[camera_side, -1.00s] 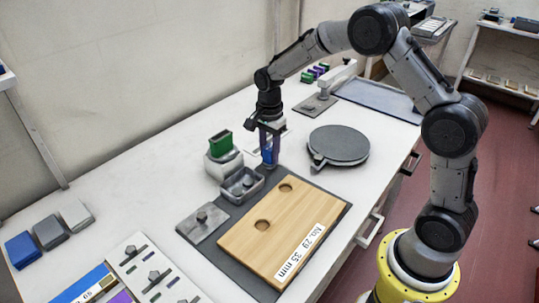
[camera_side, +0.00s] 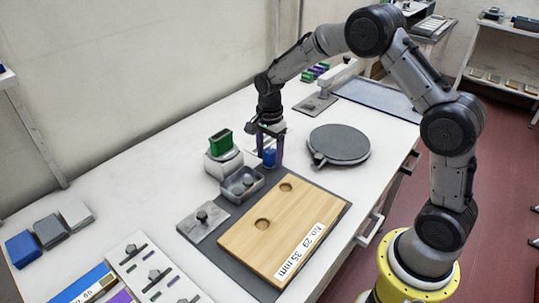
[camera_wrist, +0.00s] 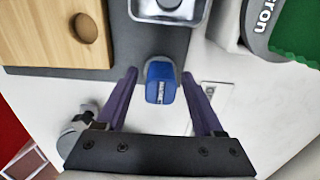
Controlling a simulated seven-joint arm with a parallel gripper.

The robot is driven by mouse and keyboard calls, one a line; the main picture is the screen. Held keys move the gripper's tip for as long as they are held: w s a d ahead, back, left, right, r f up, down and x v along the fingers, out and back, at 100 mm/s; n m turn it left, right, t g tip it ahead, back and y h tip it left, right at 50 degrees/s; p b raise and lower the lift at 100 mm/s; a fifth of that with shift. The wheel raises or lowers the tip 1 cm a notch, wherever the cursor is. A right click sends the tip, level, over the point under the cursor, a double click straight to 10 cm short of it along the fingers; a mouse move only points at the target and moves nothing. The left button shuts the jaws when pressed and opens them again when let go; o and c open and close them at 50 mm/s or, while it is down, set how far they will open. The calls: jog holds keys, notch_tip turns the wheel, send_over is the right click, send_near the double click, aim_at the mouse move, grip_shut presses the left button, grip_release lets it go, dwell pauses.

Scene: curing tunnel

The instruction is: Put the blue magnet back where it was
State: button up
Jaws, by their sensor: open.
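The blue magnet (camera_side: 269,158) stands at the back corner of the dark mat (camera_side: 331,208), close to the grey metal tray (camera_side: 243,184). In the wrist view the blue magnet (camera_wrist: 161,82) has a pale label on its face. My gripper (camera_side: 268,155) is above and around it, with the fingers open. In the wrist view the purple fingers of my gripper (camera_wrist: 161,82) stand apart on both sides of the magnet, with a gap on each side. The magnet's underside is hidden.
A wooden board (camera_side: 262,253) with two round holes lies on the mat. A green block (camera_side: 220,141) sits on a white device behind the tray. A round dark plate (camera_side: 339,144) lies to the right. Bare white table shows between the device and the wall.

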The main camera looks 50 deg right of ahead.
aim_at(270, 150)
notch_tip(270, 150, up, 11)
jog(key=shift+r, duration=0.1)
jog(key=s+a+r+n+t, duration=0.3)
jog(key=s+r+n, duration=0.65)
jog(key=s, duration=0.55)
jog(key=s+a+f+n+t, duration=0.1)
jog(key=s+n, duration=0.3)
jog(key=s, duration=0.2)
jog(key=s+f+n+t, duration=0.1)
jog(key=s+n, duration=0.3)
jog(key=s, duration=0.3)
jog(key=shift+s+a+t, duration=0.3)
jog(key=shift+a, duration=0.1)
